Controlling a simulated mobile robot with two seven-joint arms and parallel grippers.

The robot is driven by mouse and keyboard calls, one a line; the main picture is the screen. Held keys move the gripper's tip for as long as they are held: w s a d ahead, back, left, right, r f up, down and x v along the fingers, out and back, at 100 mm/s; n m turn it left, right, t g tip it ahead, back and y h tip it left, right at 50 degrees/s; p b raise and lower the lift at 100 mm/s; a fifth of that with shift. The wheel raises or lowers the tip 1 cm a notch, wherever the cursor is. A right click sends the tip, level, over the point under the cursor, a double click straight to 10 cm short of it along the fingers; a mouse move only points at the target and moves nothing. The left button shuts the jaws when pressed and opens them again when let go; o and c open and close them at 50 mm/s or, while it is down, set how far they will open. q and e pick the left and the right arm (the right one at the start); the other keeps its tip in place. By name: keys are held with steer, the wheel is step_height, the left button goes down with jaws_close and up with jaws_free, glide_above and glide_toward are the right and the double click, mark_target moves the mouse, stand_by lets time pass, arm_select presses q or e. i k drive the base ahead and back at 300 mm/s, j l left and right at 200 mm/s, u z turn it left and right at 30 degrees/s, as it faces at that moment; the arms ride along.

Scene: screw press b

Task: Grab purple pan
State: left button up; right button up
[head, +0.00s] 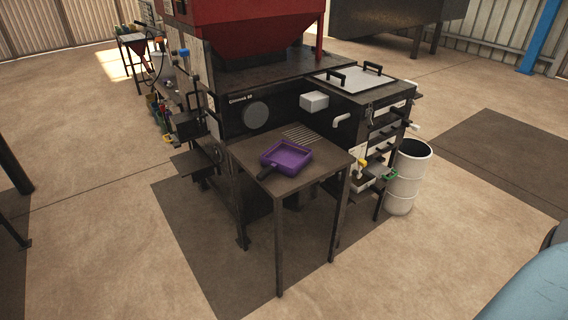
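The purple pan (288,156) is a square, shallow pan with a dark handle (267,173) pointing to the front left. It lies on a small dark metal table (318,171) attached to or standing against the front of the black machine. Nothing touches the pan from above. Neither of my grippers shows in the head view.
The black machine (257,116) with a red hopper (250,28) stands behind the table. A white barrel (407,178) stands to its right. Valves and pipes line the machine's left side. The floor in front of the table is clear. A light blue rounded shape (530,290) fills the bottom right corner.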

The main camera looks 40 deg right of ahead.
mark_target(286, 157)
steer(key=i+l+u, duration=0.1)
steer(key=i+l, duration=0.15)
steer(key=l, duration=0.15)
steer(key=i+l+u, duration=0.1)
steer(key=i+l, duration=0.15)
steer(key=l, duration=0.15)
steer(key=i+l+u, duration=0.1)
steer(key=l, duration=0.3)
steer(key=i, duration=0.1)
